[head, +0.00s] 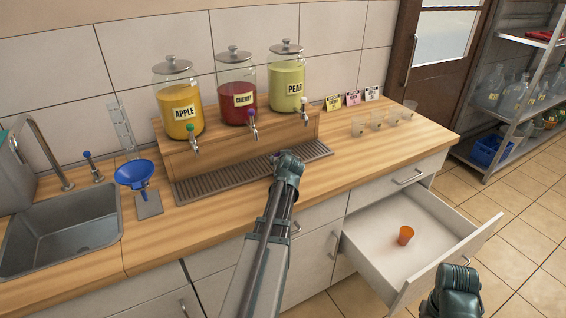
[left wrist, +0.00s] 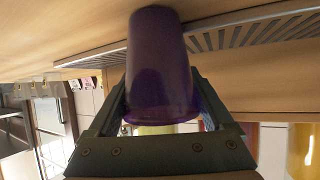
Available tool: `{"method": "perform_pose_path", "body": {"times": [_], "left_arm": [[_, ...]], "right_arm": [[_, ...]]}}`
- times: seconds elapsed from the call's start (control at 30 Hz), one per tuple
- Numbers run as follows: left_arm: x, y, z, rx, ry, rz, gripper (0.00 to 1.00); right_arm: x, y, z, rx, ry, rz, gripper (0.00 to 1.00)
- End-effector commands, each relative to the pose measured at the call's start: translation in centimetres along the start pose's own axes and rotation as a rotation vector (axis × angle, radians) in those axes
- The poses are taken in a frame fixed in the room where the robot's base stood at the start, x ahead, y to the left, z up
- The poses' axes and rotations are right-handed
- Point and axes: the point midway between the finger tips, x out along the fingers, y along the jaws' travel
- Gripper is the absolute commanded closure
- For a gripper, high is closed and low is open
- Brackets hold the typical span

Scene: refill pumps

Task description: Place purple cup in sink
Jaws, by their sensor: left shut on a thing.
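The purple cup (left wrist: 160,70) is between the two fingers of my left gripper (left wrist: 165,115) in the left wrist view, and the gripper is shut on it. That view is upside down; the cup is close to the wooden counter beside the drip tray, and I cannot tell whether it touches. In the head view my left gripper (head: 288,160) is at the tray's front edge, and my wrist hides the cup. The grey sink (head: 75,235) is at the far left. My right gripper (head: 452,290) is at the lower right, its fingers hidden.
Apple (head: 180,105), cherry (head: 237,95) and pear (head: 287,85) dispensers stand behind the drip tray (head: 215,180). A blue funnel (head: 135,174) stands between tray and sink. An open drawer (head: 370,235) holds an orange cup (head: 405,235). Several clear cups (head: 377,122) stand on the right counter.

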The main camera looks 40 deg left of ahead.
Motion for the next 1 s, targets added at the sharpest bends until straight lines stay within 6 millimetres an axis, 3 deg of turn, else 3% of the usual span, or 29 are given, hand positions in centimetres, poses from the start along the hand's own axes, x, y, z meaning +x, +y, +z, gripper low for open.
{"method": "perform_pose_path", "body": {"times": [0.23,0.27,0.33,0.67,1.0], "left_arm": [[0.2,0.0,0.4,0.000,0.000,0.000,0.66],[0.1,0.0,0.2,0.000,0.000,0.000,0.10],[0.1,0.0,0.2,0.000,0.000,0.000,0.00],[-0.4,0.0,-0.3,0.000,0.000,0.000,0.00],[-7.5,-0.1,-0.3,0.001,0.000,0.002,0.00]], "right_arm": [[0.4,0.0,0.0,0.000,0.000,0.000,0.50],[0.2,0.0,0.0,0.000,0.000,0.000,0.50],[0.2,0.0,0.0,0.000,0.000,0.000,0.50],[-0.5,0.0,0.0,0.000,0.000,0.000,0.50],[-3.9,0.4,0.2,0.000,0.000,0.000,0.50]]}}
